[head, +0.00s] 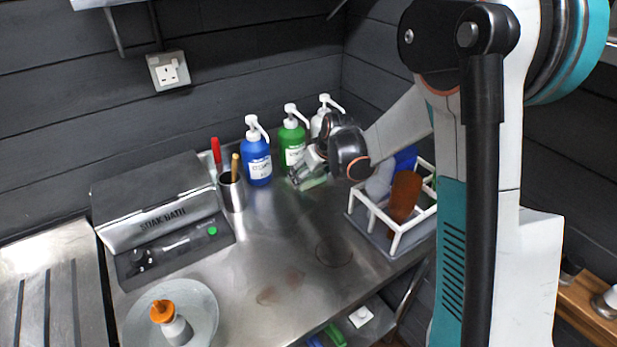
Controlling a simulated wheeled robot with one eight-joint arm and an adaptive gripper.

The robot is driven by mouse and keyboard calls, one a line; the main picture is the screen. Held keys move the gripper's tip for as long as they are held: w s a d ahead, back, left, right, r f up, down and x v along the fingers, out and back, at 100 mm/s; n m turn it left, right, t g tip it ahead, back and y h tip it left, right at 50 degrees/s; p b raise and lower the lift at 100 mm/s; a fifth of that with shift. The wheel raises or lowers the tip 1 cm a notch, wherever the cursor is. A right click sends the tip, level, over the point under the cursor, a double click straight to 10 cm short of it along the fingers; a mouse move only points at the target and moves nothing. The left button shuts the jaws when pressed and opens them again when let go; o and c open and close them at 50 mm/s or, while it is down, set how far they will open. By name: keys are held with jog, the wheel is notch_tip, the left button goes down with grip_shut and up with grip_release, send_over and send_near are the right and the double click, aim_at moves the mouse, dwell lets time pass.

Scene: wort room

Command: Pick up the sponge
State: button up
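My gripper (300,178) is over the back of the steel counter (290,235), just in front of the pump bottles. Its fingers point down and to the left. A pale greenish patch (317,182) lies just below and right of the fingers; I cannot tell whether it is the sponge or a reflection of the green bottle. No other thing on the counter clearly looks like a sponge. The fingers are small and partly merged with the bottles behind, so whether they hold anything is unclear.
Blue (257,155), green (292,142) and white (319,122) pump bottles stand behind. A steel cup (231,192) and soak bath box (165,215) are left, a white rack (397,240) right. The counter's middle is clear.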

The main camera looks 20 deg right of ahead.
jog(key=shift+c, duration=0.3)
notch_tip(320, 180, up, 10)
jog(key=p, duration=0.3)
jog(key=shift+p, duration=0.3)
jog(key=shift+o, duration=0.9)
jog(key=c, duration=0.4)
jog(key=shift+a, duration=0.1)
